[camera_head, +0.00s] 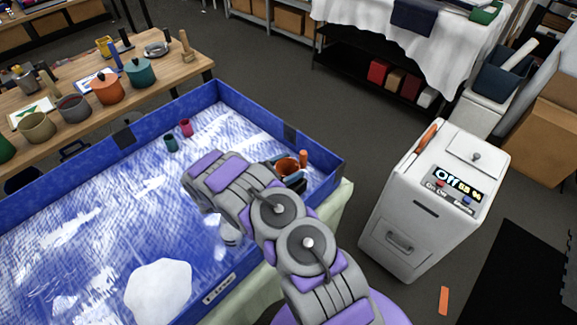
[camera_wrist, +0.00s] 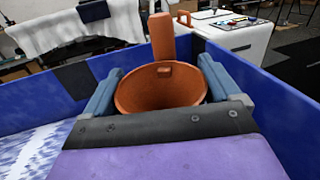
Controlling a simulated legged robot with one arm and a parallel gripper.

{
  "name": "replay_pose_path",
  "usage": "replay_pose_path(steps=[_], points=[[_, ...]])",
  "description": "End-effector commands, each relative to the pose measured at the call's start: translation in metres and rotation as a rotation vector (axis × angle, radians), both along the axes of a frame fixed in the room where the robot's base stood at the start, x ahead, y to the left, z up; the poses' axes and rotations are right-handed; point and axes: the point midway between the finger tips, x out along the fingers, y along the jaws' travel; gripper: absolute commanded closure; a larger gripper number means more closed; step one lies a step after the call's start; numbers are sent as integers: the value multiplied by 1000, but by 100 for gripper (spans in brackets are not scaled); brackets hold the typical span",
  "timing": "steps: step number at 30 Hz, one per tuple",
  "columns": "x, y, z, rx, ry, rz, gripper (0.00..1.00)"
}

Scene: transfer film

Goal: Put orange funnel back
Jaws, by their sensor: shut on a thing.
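The orange funnel (camera_wrist: 160,88) is between the two blue-grey fingers of my gripper (camera_wrist: 158,90) in the wrist view. Its wide round mouth faces the camera and an orange tab stands up behind the rim. My gripper is shut on it. In the head view the orange funnel (camera_head: 288,167) shows beyond my arm, near the right corner of the blue-walled tray (camera_head: 215,285). My gripper (camera_head: 290,176) is partly hidden there by my own arm. The funnel's lower end is hidden, so I cannot tell whether it touches the tray floor.
A teal cup (camera_head: 171,144) and a pink cup (camera_head: 186,128) stand in the tray. A white patch (camera_head: 158,290) lies at its front. A wooden table (camera_head: 60,130) with several pots is at left. A white machine (camera_head: 425,205) stands right of the tray. The tray's middle is clear.

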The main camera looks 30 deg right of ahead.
Motion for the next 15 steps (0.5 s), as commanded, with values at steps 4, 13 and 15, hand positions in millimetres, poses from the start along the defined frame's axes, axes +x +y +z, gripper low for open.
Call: replay_pose_path(steps=[4,13,15], points=[[0,0,1,0,-1,0,2],[0,0,3,0,-1,0,0],[0,0,9,0,-2,0,0]])
